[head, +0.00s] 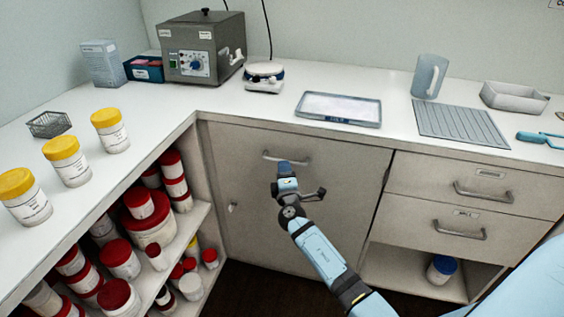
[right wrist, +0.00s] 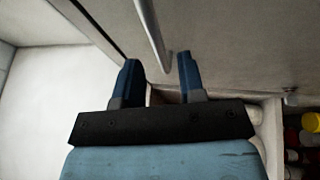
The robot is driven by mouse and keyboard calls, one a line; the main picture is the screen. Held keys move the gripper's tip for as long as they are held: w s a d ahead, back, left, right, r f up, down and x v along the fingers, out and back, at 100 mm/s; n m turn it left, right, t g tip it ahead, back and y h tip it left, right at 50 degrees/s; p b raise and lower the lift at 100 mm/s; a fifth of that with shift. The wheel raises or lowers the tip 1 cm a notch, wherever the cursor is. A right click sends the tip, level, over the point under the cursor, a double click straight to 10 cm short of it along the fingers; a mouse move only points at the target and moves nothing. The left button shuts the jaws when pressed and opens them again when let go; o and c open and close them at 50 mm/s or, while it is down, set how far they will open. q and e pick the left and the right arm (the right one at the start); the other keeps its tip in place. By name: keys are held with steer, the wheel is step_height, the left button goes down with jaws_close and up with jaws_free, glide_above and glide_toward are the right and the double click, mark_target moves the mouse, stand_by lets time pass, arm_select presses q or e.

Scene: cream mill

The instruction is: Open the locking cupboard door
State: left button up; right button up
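The grey cupboard door (head: 238,165) under the counter corner is shut. A metal bar handle (head: 269,156) lies across its upper part, and a small lock or knob (head: 233,207) sits on its left side. My right gripper (head: 284,163) is at the handle, hiding part of the bar. In the right wrist view, the fingers of the right gripper (right wrist: 160,75) are apart. The handle bar (right wrist: 151,32) runs down toward the gap between them, with no clear contact. The small knob (right wrist: 291,98) shows at right there. My left gripper is not in view.
Open shelves with red-lidded jars (head: 153,220) stand left of the door. Drawers with bar handles (head: 483,193) are to the right, above an open niche holding a blue-lidded jar (head: 441,269).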

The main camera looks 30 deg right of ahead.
steer(key=shift+x, duration=2.15)
steer(key=shift+c, duration=0.5)
jaws_close()
